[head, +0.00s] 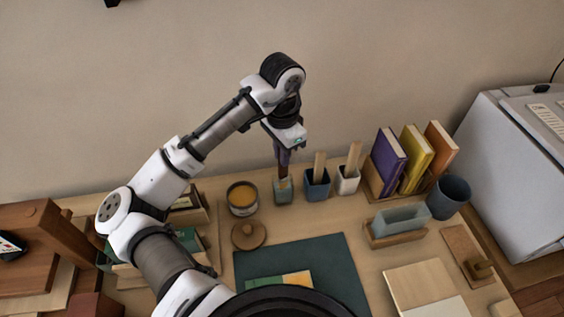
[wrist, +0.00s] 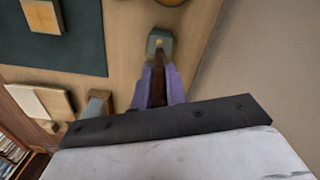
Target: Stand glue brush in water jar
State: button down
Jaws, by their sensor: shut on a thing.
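My gripper (head: 283,158) points down over a small grey-green jar (head: 283,193) at the back of the table, which I take to be the water jar. The purple fingers are shut on the brown glue brush (head: 283,173). The brush looks upright, with its lower end at the jar's mouth; how deep it sits is unclear. In the wrist view, the brush handle (wrist: 159,82) lies between the fingers (wrist: 159,76) and lines up with the jar (wrist: 160,36). The fingers are above the jar's rim.
A blue jar (head: 317,188) and a white jar (head: 346,184), each with a wooden stick, stand close on the right. An open tin of amber glue (head: 242,210) stands left, its round lid (head: 249,236) in front. A dark green mat (head: 335,265) lies nearer.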

aim_at(282, 178)
jog(key=shift+f, duration=2.05)
jog(key=shift+f, duration=0.2)
jog(key=c, duration=1.4)
grip_release()
jog(key=shift+r, duration=0.1)
notch_tip(282, 178, up, 12)
jog(key=shift+r+b, duration=0.15)
jog(key=shift+b, duration=0.45)
